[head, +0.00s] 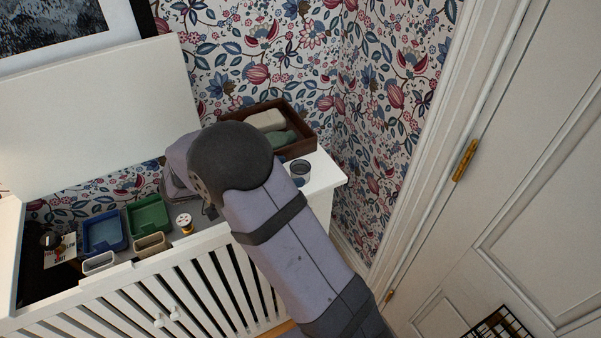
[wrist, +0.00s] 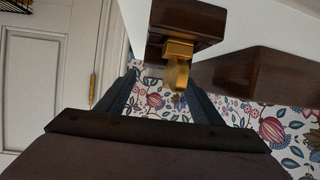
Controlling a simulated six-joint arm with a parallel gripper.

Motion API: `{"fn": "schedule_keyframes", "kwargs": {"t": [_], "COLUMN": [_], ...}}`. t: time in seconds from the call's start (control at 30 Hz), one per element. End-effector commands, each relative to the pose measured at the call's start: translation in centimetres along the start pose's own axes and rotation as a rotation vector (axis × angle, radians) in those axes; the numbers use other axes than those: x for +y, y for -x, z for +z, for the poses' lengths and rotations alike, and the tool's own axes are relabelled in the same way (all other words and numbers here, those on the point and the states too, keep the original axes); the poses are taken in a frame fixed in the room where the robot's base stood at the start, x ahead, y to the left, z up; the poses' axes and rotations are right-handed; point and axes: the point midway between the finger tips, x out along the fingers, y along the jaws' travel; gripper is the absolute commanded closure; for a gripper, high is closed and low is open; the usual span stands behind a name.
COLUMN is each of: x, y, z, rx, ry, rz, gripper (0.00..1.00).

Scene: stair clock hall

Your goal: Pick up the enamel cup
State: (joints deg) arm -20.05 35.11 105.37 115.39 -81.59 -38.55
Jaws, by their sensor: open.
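A small grey-blue cup with a dark rim (head: 299,172), which looks like the enamel cup, stands upright on the white cabinet top at the right end, just right of my arm's rounded joint. It is not visible in the wrist view. In the wrist view my gripper (wrist: 162,98) is open, with its two dark fingers apart. A brass piece (wrist: 178,70) under a dark wooden block (wrist: 188,20) shows between and beyond the fingers; I cannot tell how close it is. My gripper is hidden behind my own arm in the head view.
A wooden tray (head: 308,139) with cloth-like rolls stands behind the cup. The open cabinet compartment at left holds a blue tray (head: 124,243), a green tray (head: 165,229), small bins and a spool (head: 185,224). A white door (head: 500,170) stands right; a wire basket (head: 497,325) is lower right.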

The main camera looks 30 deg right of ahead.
Motion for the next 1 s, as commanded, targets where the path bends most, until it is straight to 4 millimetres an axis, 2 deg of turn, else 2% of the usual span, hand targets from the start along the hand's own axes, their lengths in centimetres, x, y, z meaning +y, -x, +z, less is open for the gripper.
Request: {"fn": "schedule_keyframes", "kwargs": {"t": [0.27,0.6,0.9,0.93,1.0], "x": [0.1,0.1,0.0,0.0,0.0], "y": [-1.1,-4.9,-5.4,-5.3,-5.3], "z": [-0.3,-0.6,-0.4,-0.4,-0.4], "rx": [0.000,0.001,0.000,0.000,0.000], "ry": [0.000,0.001,-0.001,-0.001,-0.001], "rz": [0.002,0.001,-0.002,-0.002,-0.002], "gripper": [0.40,0.40,0.40,0.42,0.59]}}
